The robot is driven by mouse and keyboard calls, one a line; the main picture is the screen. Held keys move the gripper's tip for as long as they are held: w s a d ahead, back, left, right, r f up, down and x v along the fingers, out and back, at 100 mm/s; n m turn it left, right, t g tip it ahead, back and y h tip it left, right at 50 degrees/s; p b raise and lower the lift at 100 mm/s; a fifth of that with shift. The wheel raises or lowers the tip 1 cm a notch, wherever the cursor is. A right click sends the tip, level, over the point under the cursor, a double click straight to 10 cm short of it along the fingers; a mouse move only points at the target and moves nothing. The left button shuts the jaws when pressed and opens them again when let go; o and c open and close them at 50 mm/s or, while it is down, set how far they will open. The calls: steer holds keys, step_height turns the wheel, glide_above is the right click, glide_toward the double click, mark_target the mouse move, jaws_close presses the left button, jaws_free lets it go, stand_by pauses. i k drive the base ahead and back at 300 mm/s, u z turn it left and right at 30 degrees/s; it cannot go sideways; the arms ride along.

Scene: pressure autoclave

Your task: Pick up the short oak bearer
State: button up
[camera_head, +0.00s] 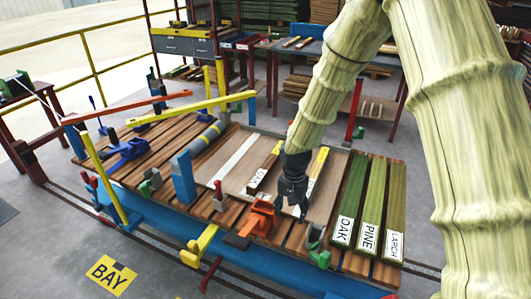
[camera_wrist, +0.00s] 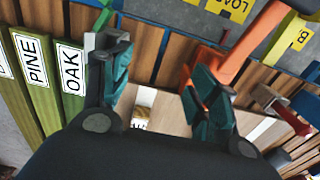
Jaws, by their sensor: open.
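Two short, yellow-ended wooden bearers lie on a flat pale panel on the slatted bed in the head view. The left one (camera_head: 265,170) has a white label near its front end, too small to read surely. The right one (camera_head: 319,163) is partly hidden behind my gripper (camera_head: 297,206). I cannot tell which is oak. My gripper points down in front of the right bearer, fingers apart and empty. In the wrist view my gripper (camera_wrist: 160,82) also shows open, with a small piece of a labelled bearer (camera_wrist: 144,98) visible low between the fingers.
Long green boards labelled OAK (camera_head: 348,203), PINE (camera_head: 373,207) and LARCH (camera_head: 395,212) lie on the right. An orange clamp (camera_head: 258,217) and a green clamp (camera_head: 315,243) stand at the front edge, near my gripper. A blue post (camera_head: 183,178) stands left.

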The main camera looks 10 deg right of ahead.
mark_target(257, 184)
steer(key=i, duration=1.25)
